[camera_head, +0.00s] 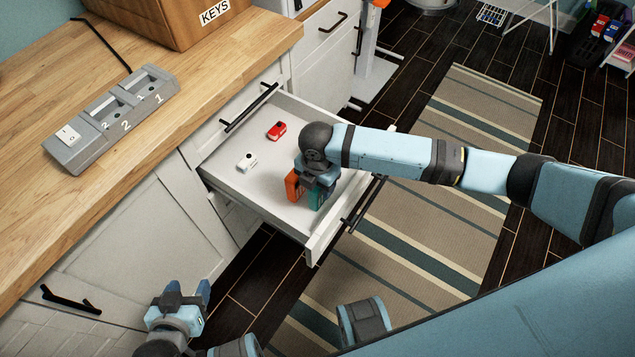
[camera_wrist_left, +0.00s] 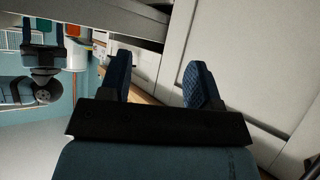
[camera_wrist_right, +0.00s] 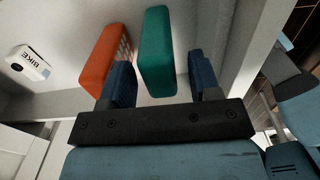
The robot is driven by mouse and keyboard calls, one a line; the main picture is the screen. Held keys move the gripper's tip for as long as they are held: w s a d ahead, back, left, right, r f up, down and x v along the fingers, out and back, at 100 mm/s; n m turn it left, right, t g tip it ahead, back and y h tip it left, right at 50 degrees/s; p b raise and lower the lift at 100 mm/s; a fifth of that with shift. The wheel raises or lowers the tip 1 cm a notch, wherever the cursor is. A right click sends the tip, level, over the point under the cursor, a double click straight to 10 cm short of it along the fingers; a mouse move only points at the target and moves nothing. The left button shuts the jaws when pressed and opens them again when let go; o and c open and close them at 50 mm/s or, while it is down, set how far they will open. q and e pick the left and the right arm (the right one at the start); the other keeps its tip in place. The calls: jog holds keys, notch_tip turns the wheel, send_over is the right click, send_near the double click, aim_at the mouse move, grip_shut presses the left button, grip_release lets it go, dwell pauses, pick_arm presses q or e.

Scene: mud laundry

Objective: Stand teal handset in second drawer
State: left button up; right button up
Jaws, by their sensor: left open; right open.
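The teal handset (camera_head: 316,198) stands upright in the pulled-out drawer (camera_head: 225,183), near its front. My right gripper (camera_head: 318,186) is open above it, coming down from the right. In the right wrist view the teal handset (camera_wrist_right: 157,52) is between the two open fingers, closer to the left finger, with a gap to the right one. An orange handset (camera_head: 292,185) stands beside it, outside the left finger in the right wrist view (camera_wrist_right: 104,62). My left gripper (camera_head: 188,290) is open and empty, low in front of the cabinet.
A red tag (camera_head: 277,130) and a white tag (camera_head: 247,162) lie in the drawer. A closed drawer with a black handle (camera_head: 250,107) is above. A grey two-slot charger (camera_head: 110,118) and a KEYS box (camera_head: 185,22) stand on the wooden counter (camera_head: 60,75).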

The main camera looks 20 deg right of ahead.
pick_arm(q)
jog(key=shift+s+r+p, duration=0.1)
jog(key=shift+r+p, duration=0.2)
jog(key=shift+p, duration=0.65)
pick_arm(e)
notch_tip(320, 180, up, 12)
pick_arm(q)
jog(key=shift+r, duration=0.1)
